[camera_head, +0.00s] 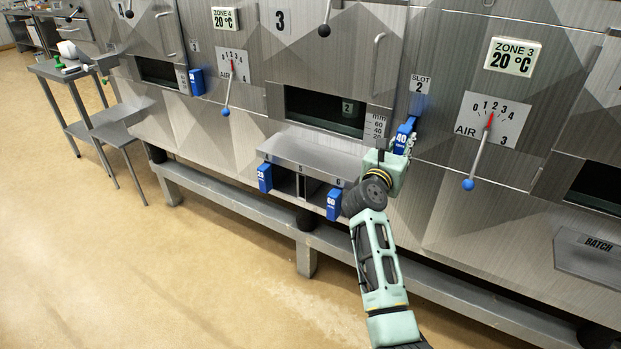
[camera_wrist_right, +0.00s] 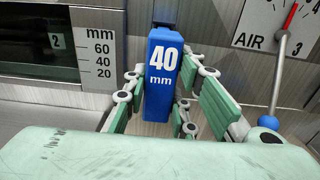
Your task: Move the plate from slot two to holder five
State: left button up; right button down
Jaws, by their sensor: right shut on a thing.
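The plate (camera_head: 403,138) marked 40 mm has a blue handle and stands upright below the SLOT 2 label (camera_head: 419,86). In the right wrist view its blue handle (camera_wrist_right: 162,85) is between the green-padded fingers. My right gripper (camera_head: 400,149) is shut on this handle; its fingers are partly hidden in the head view. The holder rack (camera_head: 318,154) is a grey box, with holders labelled 4, 5 and 6, left of the gripper. Its middle holder, five (camera_head: 300,186), looks empty. My left gripper is out of view.
Blue plates marked 20 (camera_head: 264,177) and 60 (camera_head: 333,204) flank the middle holder. A lever with a blue knob (camera_head: 468,184) hangs right of the gripper. Another blue plate (camera_head: 197,82) is farther left. A grey rail (camera_head: 240,206) runs below; the floor in front is clear.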

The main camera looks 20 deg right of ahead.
jog(key=shift+v, duration=0.8)
jog(key=shift+s+a, duration=0.1)
jog(key=shift+a, duration=0.15)
jog(key=shift+s+a+p, duration=0.35)
jog(key=shift+a, duration=0.05)
jog(key=shift+s+a, duration=0.15)
jog(key=shift+s+a+r, duration=0.1)
jog(key=shift+s+a, duration=0.25)
jog(key=shift+a, duration=0.05)
jog(key=shift+v, duration=0.95)
jog(key=shift+s+a+p, duration=0.2)
jog(key=shift+p, duration=0.1)
jog(key=shift+a, duration=0.1)
